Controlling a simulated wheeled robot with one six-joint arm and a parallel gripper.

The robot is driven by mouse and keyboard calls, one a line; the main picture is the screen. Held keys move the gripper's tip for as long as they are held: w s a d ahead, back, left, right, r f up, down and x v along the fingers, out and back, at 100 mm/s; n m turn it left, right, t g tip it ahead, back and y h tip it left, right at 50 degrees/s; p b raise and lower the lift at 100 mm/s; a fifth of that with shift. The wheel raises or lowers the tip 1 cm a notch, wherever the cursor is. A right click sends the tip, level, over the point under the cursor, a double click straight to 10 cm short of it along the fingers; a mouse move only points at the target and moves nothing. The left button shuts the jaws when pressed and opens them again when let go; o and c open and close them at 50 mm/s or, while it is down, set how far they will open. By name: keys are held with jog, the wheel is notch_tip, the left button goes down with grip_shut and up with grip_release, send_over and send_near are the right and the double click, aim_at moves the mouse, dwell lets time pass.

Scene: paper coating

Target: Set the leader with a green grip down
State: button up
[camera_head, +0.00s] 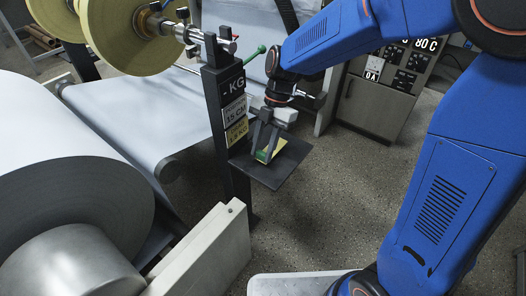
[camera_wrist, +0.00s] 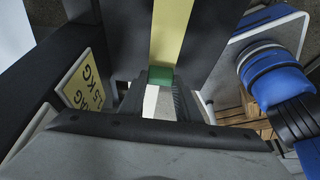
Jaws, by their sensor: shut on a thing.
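The leader is a yellow strip (camera_wrist: 172,30) with a green grip (camera_wrist: 160,75). In the wrist view the strip runs away from the green grip toward the top edge, over a dark surface. My gripper (camera_wrist: 160,97) is shut on the leader at the green grip, with a pale part showing between the fingers. In the head view my gripper (camera_head: 264,145) points down at the small dark shelf (camera_head: 282,172) on the post, and the leader (camera_head: 268,153) shows low between its fingers. I cannot tell whether the leader touches the shelf.
The dark post (camera_head: 227,120) with weight and size labels stands close left of my gripper. A large paper roll (camera_head: 60,190) is at the left, with a white web (camera_head: 140,115) behind it. A control cabinet (camera_head: 375,105) stands at the back right. Speckled floor (camera_head: 330,200) is open right of the shelf.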

jog(key=shift+f, duration=0.6)
jog(key=o, duration=1)
jog(key=shift+f, duration=0.1)
jog(key=v, duration=1.2)
